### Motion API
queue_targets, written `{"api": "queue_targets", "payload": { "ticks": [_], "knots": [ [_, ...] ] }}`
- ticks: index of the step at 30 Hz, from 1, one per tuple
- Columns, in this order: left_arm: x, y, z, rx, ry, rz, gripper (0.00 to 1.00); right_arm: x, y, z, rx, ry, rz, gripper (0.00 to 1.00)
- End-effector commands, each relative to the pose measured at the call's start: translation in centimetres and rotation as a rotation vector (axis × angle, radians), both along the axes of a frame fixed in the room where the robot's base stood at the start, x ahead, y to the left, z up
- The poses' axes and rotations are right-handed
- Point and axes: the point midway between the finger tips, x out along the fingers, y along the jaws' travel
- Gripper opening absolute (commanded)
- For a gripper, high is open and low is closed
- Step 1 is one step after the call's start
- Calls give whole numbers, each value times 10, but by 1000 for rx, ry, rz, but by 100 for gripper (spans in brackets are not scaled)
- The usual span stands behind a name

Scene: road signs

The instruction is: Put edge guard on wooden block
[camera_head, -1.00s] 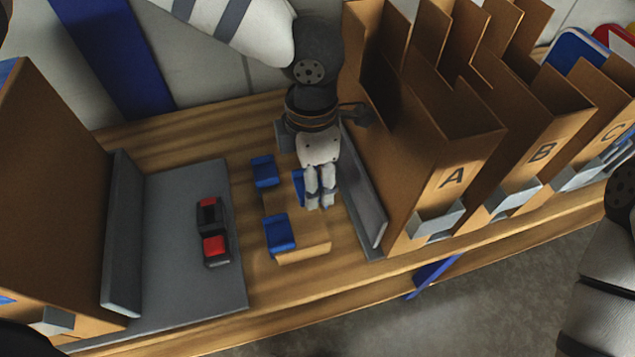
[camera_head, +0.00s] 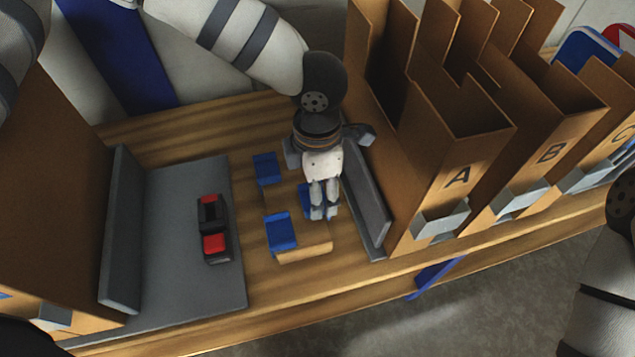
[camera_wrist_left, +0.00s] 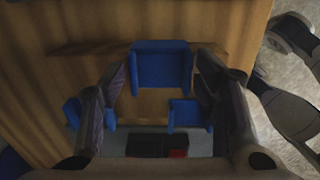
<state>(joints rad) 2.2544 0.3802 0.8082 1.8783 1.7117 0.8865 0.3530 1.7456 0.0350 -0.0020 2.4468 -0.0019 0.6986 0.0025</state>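The wooden block (camera_head: 304,252) lies on the table in the head view. One blue edge guard (camera_head: 266,168) sits at its far side and another blue edge guard (camera_head: 280,231) at its near side. A third blue edge guard (camera_head: 305,194) is at the block's right side, partly hidden by my left gripper (camera_head: 324,212).
A black-and-red object (camera_head: 213,230) lies on a grey mat (camera_head: 178,285) left of the block. A grey upright plate (camera_head: 366,205) and cardboard bins marked A (camera_head: 458,177), B (camera_head: 548,154) and C stand close on the right. A tall brown panel (camera_head: 50,190) stands at far left.

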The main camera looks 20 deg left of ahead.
Motion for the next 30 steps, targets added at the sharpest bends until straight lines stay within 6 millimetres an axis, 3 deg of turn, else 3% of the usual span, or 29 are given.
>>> {"api": "queue_targets", "payload": {
  "ticks": [11, 14, 18, 24, 30],
  "knots": [
    [1, 0, 4, 0, -1, 0, 71, 0, 0, 0, 0, 0, 0, 71],
    [2, 0, 22, -2, -6, 0, 71, 2, 0, 2, 0, -6, 0, 71],
    [2, 0, 66, -2, -13, 1, 71, 10, 0, 11, 0, -34, -1, 71],
    [1, 0, 115, -2, -8, 1, 71, 19, 0, 20, 0, -62, -2, 71],
    [0, 0, 133, 0, -1, 0, 71, 21, 0, 22, 1, -70, -3, 71]
  ]
}}
